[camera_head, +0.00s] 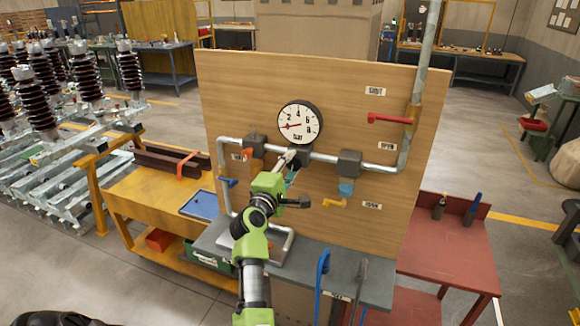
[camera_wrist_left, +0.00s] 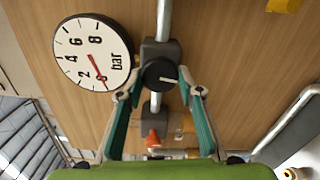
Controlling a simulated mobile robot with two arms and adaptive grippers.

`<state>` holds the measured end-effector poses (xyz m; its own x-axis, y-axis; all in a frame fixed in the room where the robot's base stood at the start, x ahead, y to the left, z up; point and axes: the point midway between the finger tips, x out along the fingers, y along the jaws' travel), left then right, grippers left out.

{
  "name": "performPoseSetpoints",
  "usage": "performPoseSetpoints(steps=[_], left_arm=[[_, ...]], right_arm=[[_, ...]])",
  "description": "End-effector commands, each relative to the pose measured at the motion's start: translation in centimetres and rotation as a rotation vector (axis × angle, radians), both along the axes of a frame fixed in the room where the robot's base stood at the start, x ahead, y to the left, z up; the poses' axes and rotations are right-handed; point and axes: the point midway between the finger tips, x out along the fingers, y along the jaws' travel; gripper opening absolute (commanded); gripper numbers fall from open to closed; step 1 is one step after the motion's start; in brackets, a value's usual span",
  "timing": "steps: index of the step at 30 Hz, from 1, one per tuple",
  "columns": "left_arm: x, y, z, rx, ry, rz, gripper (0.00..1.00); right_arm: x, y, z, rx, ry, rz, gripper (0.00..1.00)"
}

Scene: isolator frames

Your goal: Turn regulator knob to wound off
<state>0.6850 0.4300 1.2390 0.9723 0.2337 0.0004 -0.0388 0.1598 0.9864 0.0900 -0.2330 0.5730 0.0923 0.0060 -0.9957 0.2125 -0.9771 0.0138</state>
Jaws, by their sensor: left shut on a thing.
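The black regulator knob (camera_wrist_left: 158,74) with a light mark on its face is between the fingertips of my left gripper in the left wrist view. The left gripper (camera_wrist_left: 158,90) is shut on it, with a fingertip on each side. In the head view the left gripper (camera_head: 289,163) reaches up to the regulator body on the wooden board (camera_head: 235,90) and hides most of the knob. The round white gauge (camera_head: 300,122) sits just above, its red needle near the low end of the scale. It also shows in the left wrist view (camera_wrist_left: 92,52). My right gripper is not in view.
A grey pipe with block fittings (camera_head: 349,163) runs across the board. A red lever (camera_head: 388,119) is at upper right, a yellow handle (camera_head: 335,203) and blue handle (camera_head: 228,182) lower down. A grey shelf (camera_head: 370,278) juts out below. A red table (camera_head: 445,235) stands right.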

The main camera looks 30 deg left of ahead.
Motion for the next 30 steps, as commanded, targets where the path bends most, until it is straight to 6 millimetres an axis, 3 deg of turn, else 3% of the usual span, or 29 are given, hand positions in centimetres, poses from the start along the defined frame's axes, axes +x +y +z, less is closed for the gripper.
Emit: performPoseSetpoints(steps=[17, 18, 19, 30], left_arm=[[0.01, 0.00, 0.00, -0.028, -0.007, 0.000, 0.12], [0.01, 0.00, 0.00, -0.028, -0.007, 0.000, 0.44], [0.01, 0.00, 0.00, -0.028, -0.007, 0.000, 0.49], [0.02, 0.00, 0.32, -0.028, -0.009, -0.001, 0.49]], right_arm=[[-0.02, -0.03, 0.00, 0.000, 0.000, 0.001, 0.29], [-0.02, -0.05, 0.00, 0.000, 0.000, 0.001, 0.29], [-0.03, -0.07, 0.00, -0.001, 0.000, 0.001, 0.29], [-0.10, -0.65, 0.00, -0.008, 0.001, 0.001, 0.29]])
